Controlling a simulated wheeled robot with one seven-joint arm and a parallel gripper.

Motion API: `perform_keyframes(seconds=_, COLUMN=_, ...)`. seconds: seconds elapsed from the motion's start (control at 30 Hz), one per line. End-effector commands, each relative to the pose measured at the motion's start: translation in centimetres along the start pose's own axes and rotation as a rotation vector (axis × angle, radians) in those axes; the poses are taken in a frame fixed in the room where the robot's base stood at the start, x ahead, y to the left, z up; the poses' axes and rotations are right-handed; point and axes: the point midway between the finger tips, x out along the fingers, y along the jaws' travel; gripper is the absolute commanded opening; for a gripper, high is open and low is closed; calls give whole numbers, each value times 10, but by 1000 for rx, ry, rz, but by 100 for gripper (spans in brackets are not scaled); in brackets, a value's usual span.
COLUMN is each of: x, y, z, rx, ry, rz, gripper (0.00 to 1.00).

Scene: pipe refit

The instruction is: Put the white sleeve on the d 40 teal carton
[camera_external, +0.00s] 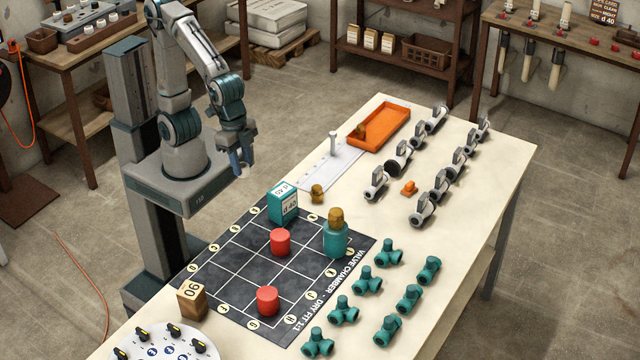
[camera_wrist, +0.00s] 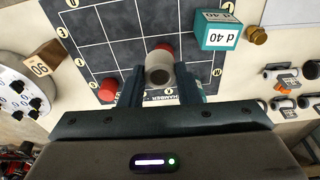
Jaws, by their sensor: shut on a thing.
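The teal d 40 carton (camera_external: 283,205) stands upright on the far left edge of the dark grid mat; it also shows in the wrist view (camera_wrist: 216,32), at the upper right. My gripper (camera_external: 241,162) is raised left of the table, above and behind the carton in the external view. It is shut on the white sleeve (camera_wrist: 159,70), which shows end-on with a dark bore between the fingers. Only a small pale part of the sleeve (camera_external: 246,172) shows in the external view. The sleeve is apart from the carton, whose top looks bare.
Red cylinders (camera_external: 280,242) and a teal cylinder with a brass top (camera_external: 335,240) stand on the grid mat (camera_external: 250,255). A brass fitting (camera_external: 317,193) is beside the carton. A brown 90 block (camera_external: 191,299) stands near left. Teal tees and grey valves fill the right side.

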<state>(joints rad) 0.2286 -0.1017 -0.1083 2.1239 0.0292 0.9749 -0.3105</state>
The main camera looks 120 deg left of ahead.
Motion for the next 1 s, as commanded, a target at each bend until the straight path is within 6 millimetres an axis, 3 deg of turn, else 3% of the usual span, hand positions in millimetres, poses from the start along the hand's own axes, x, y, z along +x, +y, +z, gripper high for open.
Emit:
perform_keyframes(seconds=0.1, x=-3, y=-9, z=16, rx=-26, ry=3, rz=-9, gripper=8)
perform_keyframes(seconds=0.27, x=0, y=-18, z=22, rx=-42, ry=1, rz=-14, gripper=8)
perform_keyframes(seconds=0.7, x=59, y=-98, z=-12, rx=-45, ry=-2, rz=-16, gripper=8)
perform_keyframes(seconds=1.0, x=81, y=-117, z=-20, rx=-39, ry=-1, rz=-14, gripper=8)
